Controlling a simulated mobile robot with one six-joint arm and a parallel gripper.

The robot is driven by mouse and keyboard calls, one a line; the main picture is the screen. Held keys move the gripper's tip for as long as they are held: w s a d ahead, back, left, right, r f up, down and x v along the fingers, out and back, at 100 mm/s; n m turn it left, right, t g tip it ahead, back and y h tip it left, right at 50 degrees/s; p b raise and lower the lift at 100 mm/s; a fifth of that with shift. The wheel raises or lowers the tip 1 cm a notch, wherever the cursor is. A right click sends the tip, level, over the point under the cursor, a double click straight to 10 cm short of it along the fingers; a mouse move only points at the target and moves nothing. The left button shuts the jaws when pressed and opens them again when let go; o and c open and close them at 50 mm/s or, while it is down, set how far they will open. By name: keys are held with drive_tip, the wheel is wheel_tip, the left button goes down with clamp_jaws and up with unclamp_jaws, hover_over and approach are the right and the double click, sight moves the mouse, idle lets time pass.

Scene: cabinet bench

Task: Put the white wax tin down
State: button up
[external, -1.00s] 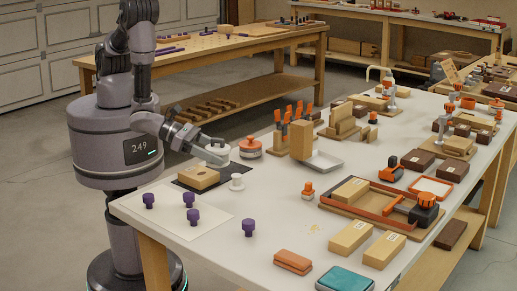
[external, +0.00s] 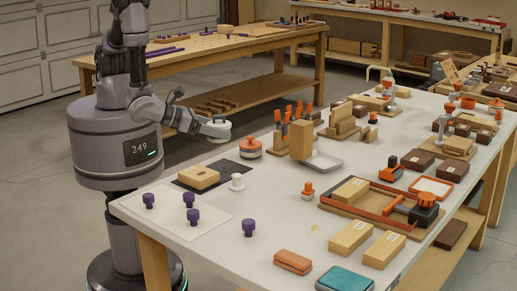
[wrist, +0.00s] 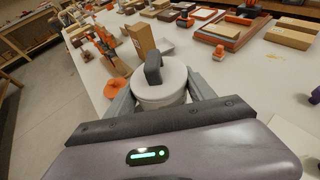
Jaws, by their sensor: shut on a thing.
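The white wax tin (external: 217,132) is round with a pale body and, in the wrist view, a dark grip on its lid; it also shows there (wrist: 165,84) between my fingers. My gripper (external: 208,129) is shut on it and holds it in the air above the table's left edge, behind the black mat. In the wrist view my gripper (wrist: 162,95) has one finger on each side of the tin. The tin looks roughly upright.
A tin with an orange lid (external: 251,147) stands just right of the held tin. Purple knobs (external: 193,216) stand on a white sheet in front. Bare table lies right of the mat.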

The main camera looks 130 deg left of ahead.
drive_tip(key=s+a+f, duration=0.8)
drive_tip(key=shift+s+a+p, duration=0.25)
drive_tip(key=shift+p, duration=0.15)
drive_tip(key=shift+w+a, duration=0.1)
drive_tip(key=shift+w, duration=0.1)
drive_tip(key=b, duration=0.2)
hover_over(265, 169)
drive_tip(key=shift+s+a+f, duration=0.1)
drive_tip(key=shift+f, duration=0.65)
wheel_tip(265, 169, down, 4)
drive_tip(key=shift+r+b, duration=0.1)
drive_tip(key=shift+b, duration=0.95)
drive_tip(key=shift+w+r, duration=0.1)
drive_tip(key=shift+w, duration=0.1)
drive_tip(key=shift+s, duration=0.1)
